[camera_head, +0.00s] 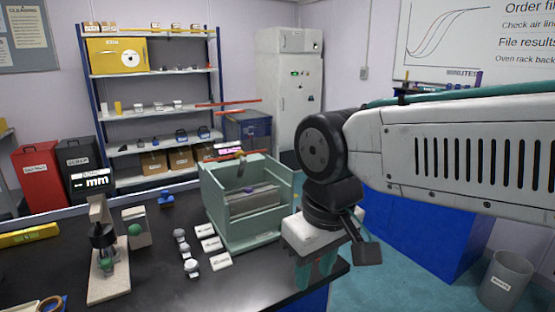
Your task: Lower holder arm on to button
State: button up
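A bench gauge stand (108,281) is at the left of the dark bench, with a pale base, an upright post and a dark round head. Its display (94,180) reads "mm" at the top. I cannot tell which part is the holder arm, or whether a button lies under the head. A small grey box with a green round button (135,230) stands just right of the gauge. My gripper (315,278) points down at the bench's right edge, well right of both. Its two teal fingers look apart, with nothing visible between them.
A pale green open-fronted box (244,237) stands between the gauge and my gripper. Several small grey-white pieces and labels lie left of it. A blue item (166,198) and a yellow level (29,235) are on the bench. The bench's front middle is clear.

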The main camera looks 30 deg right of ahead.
aim_at(240, 154)
jog(key=z, duration=2)
jog(key=i, duration=3.05)
jog(key=u, duration=1.65)
jog(key=i, duration=2.2)
jog(key=u, duration=3.45)
